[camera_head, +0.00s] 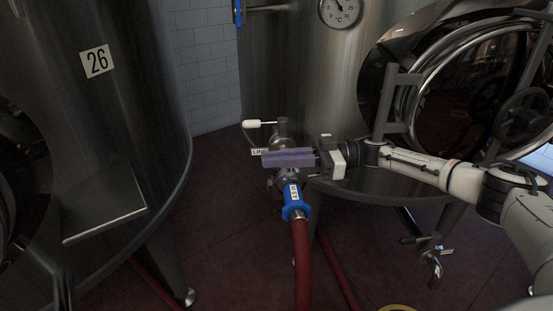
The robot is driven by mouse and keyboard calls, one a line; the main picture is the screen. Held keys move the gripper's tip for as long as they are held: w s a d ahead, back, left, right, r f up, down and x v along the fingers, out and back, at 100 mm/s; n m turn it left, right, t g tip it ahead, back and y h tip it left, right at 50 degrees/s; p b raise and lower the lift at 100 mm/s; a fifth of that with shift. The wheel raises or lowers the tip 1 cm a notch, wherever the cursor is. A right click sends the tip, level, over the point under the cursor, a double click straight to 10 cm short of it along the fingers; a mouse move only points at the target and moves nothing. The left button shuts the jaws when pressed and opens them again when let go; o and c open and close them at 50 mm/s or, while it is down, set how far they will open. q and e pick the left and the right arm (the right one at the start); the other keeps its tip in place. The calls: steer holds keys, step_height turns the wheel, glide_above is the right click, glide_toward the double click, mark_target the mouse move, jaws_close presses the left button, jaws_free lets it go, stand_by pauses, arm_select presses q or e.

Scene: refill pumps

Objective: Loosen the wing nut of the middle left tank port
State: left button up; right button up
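The tank port (283,132) is a steel valve fitting with a white-gripped lever (259,124) on the front of the middle tank (285,75). A small label (256,153) sits at its left. A blue hose coupling (295,203) with a white tag hangs below the fitting, joined to a red hose. My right gripper (288,158) reaches in from the right, its purple-blue fingers lying across the front of the port. The fingers appear nearly edge-on, so their gap and any contact are unclear. I cannot make out the wing nut; the fingers may hide it. My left gripper is not in view.
Tank 26 (105,130) fills the left side. A round open hatch with a handwheel (522,115) is at the right. A gauge (340,12) is above. A lower outlet tap (434,262) stands at lower right. Red hoses run down to the dark red floor (215,235).

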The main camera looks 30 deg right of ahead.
steer(key=o, duration=0.4)
steer(key=shift+a, duration=0.1)
